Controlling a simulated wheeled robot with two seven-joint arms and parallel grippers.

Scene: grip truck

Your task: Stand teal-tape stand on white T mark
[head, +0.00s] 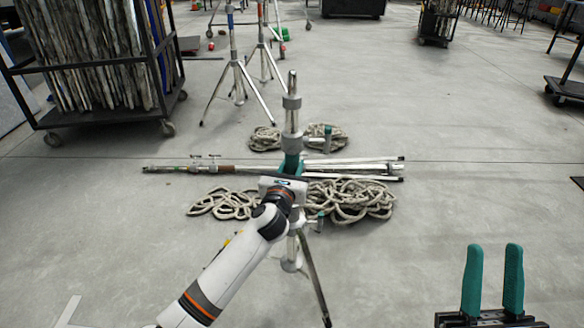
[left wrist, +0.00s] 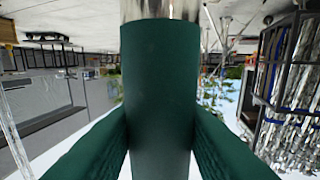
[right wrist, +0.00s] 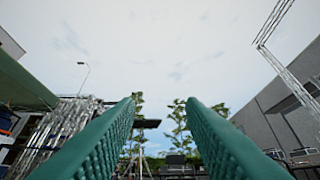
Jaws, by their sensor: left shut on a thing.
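The teal-tape stand (head: 291,118) is upright in the middle of the head view, a grey metal pole with a teal band and spread legs below. My left gripper (head: 290,178) is shut on it at the teal band, which fills the space between the fingers in the left wrist view (left wrist: 160,85). My arm hides part of the legs, and I cannot tell whether the feet touch the floor. A white mark (head: 70,313), apparently the T mark, shows partly at the lower left edge. My right gripper (head: 492,280) is open and empty at the lower right, fingers up.
Coiled ropes (head: 350,202) and a folded stand (head: 355,170) lie on the floor behind the held stand. More stands (head: 236,70) stand farther back. A panel cart (head: 55,118) is at the upper left.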

